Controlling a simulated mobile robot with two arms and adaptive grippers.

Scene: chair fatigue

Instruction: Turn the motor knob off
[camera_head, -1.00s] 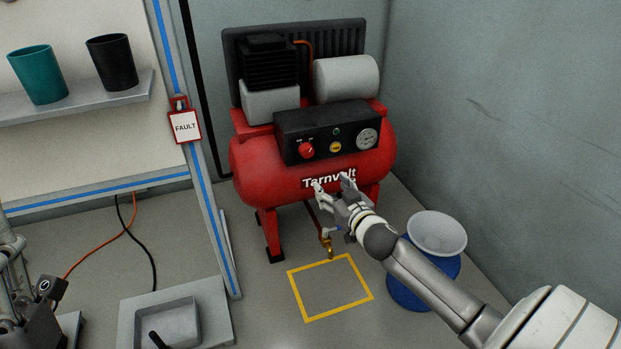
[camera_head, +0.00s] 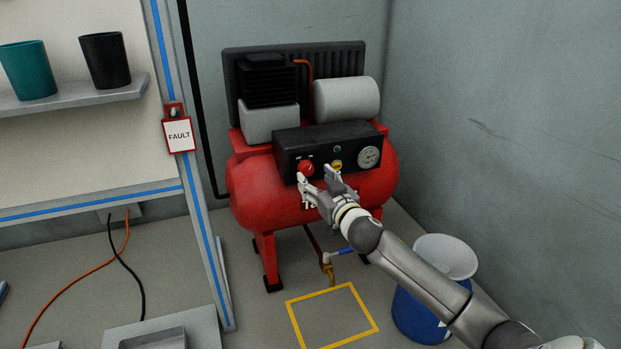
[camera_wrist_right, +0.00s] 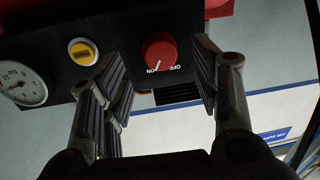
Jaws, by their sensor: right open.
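The red motor knob (camera_head: 306,168) is on the black control panel (camera_head: 290,147) of the red compressor (camera_head: 250,190). In the right wrist view the knob (camera_wrist_right: 159,51) sits between my finger pads, beyond them, with ON and OFF lettering below it; its white mark is by ON. My right gripper (camera_head: 316,175) is open and empty in front of the panel, just below and right of the knob. In the right wrist view the open fingers (camera_wrist_right: 160,85) frame the knob without visible contact. My left gripper is outside the head view.
A yellow button (camera_head: 336,164) and a gauge (camera_head: 369,157) sit right of the knob. A blue bin (camera_head: 420,312) stands by my right arm. A FAULT tag (camera_head: 179,136) hangs on the frame at left. A yellow square (camera_head: 332,316) marks the floor.

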